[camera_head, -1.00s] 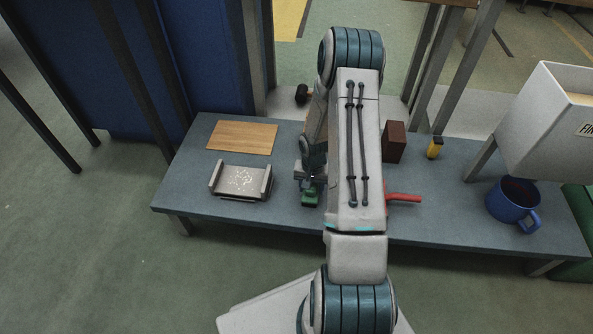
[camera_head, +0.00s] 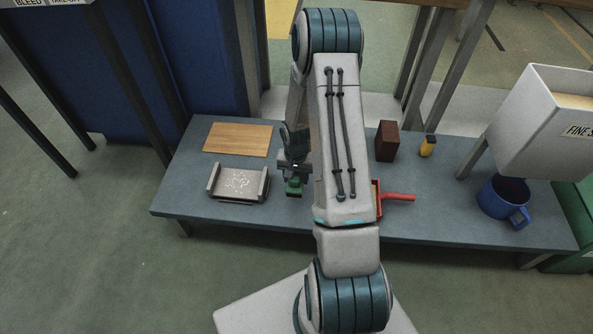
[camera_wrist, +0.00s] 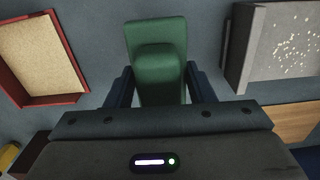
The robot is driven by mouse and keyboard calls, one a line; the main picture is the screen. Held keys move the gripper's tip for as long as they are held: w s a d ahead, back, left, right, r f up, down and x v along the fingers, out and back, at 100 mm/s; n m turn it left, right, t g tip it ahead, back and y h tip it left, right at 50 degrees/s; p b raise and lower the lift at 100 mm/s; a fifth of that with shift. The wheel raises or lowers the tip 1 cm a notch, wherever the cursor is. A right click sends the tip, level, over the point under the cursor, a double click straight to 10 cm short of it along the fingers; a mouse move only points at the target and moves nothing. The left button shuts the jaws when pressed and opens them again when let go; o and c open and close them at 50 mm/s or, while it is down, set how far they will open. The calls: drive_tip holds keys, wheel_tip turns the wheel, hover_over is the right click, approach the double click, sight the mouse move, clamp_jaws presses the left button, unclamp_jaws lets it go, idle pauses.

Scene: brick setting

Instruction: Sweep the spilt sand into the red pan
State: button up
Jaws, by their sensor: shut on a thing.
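My gripper (camera_wrist: 159,72) is shut on a green block-like tool (camera_wrist: 155,35); in the head view the tool (camera_head: 294,187) hangs below the gripper (camera_head: 294,168), just right of the grey tray. I cannot tell whether it touches the bench. The grey tray (camera_head: 212,187) has raised side walls and pale specks of sand (camera_head: 238,182) on its floor; the specks also show in the wrist view (camera_wrist: 292,45). The red pan (camera_wrist: 78,62) lies left in the wrist view, its inside tan and grainy. In the head view my arm hides most of it; its red handle (camera_head: 400,197) points right.
A wooden board (camera_head: 238,139) lies behind the tray. A dark red brick (camera_head: 386,141), a small yellow and black item (camera_head: 428,146), a blue mug (camera_head: 503,198) and a white hopper (camera_head: 530,120) are to the right on the bench (camera_head: 440,215).

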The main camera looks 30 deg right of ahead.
drive_tip(key=shift+d+r+p, duration=0.1)
drive_tip(key=shift+r+p, duration=0.45)
drive_tip(key=shift+r, duration=0.6)
